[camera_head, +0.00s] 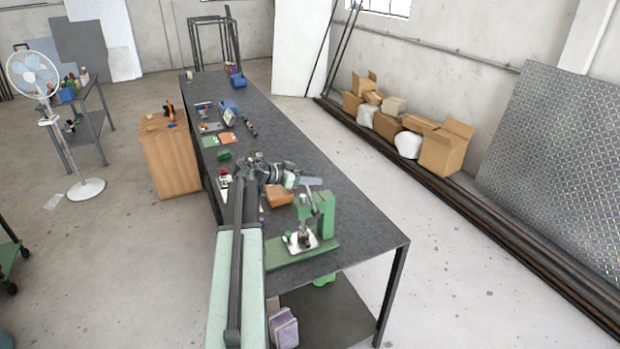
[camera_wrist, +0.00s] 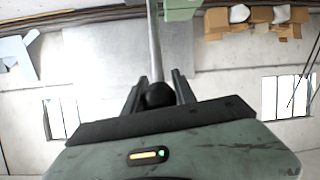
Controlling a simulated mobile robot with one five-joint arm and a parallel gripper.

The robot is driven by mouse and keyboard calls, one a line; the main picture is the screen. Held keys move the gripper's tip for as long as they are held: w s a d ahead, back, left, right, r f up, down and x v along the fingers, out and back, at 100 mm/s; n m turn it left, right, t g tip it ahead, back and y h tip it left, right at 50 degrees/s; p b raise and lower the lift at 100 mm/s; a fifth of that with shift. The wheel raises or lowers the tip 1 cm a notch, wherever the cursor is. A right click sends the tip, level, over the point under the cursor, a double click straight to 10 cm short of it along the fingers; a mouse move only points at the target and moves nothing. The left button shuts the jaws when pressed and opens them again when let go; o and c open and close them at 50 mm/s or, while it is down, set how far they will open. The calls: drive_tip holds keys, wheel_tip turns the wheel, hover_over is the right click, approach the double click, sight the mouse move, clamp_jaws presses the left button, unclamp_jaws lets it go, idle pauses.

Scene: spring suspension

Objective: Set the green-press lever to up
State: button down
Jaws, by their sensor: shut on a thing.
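The green press (camera_head: 325,215) stands on the near end of the dark workbench, with a bright metal plate (camera_head: 302,242) on its base. A bit of its green body (camera_wrist: 182,8) shows at the top of the wrist view. The grey lever rod (camera_wrist: 154,45) runs from the top of the wrist view down to a black knob (camera_wrist: 159,94). My gripper (camera_wrist: 160,88) is shut on this knob, with one finger on each side. In the head view my gripper (camera_head: 289,179) is beside the top of the press, and the knob is hidden there.
The dark workbench (camera_head: 365,233) is bare right of the press. An orange-brown bin (camera_head: 279,197) lies behind it, and tools and small boxes lie farther along. Cardboard boxes (camera_head: 446,148) stand by the right wall. A wooden cabinet (camera_head: 170,160) stands left of the bench.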

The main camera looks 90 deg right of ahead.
drive_tip(key=shift+s+f, duration=0.1)
drive_tip(key=shift+f, duration=0.05)
drive_tip(key=c, duration=1)
unclamp_jaws()
drive_tip(key=shift+s+d+f, duration=0.1)
drive_tip(key=shift+d, duration=0.05)
drive_tip(key=shift+w+r, duration=0.2)
drive_tip(key=p+v, duration=0.3)
drive_tip(key=v, duration=0.4)
drive_tip(key=shift+w+a, duration=0.25)
drive_tip(key=shift+a, duration=0.05)
